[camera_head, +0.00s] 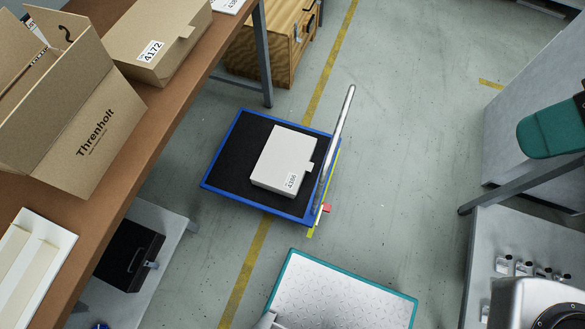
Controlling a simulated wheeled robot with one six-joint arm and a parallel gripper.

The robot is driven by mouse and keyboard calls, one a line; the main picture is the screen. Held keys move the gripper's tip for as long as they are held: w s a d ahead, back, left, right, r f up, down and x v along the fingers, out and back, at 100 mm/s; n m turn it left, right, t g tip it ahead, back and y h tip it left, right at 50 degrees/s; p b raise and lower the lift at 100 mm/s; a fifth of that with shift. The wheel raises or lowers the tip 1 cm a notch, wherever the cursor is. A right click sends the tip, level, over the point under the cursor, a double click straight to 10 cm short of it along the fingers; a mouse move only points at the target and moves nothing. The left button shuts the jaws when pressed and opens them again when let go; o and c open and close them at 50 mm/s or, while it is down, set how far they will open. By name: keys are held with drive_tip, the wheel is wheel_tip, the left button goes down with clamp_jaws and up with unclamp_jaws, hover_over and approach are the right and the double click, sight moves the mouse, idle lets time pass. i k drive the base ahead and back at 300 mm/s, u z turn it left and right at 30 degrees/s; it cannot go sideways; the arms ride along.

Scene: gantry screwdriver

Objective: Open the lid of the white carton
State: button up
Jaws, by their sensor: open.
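The white carton (283,160) lies on the black deck of a blue-edged platform trolley (227,165) on the floor, near the middle of the head view. Its lid looks shut. A small white tab (309,167) sticks out at its right side, and a label reading 4386 (291,181) is near its lower right corner. My gripper is not in view.
A brown table at left holds a Threnholt box (90,140), a tan carton (150,45) and a white open container (35,262). A metal bar (338,140) rises at the trolley's right side. A teal-edged platform (340,295) stands below. Floor right of the trolley is clear.

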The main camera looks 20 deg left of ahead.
sight(283, 163)
drive_tip(key=u, duration=1.4)
drive_tip(key=k, duration=0.85)
drive_tip(key=z, duration=1.2)
drive_tip(key=i, duration=1)
drive_tip(key=u, duration=0.05)
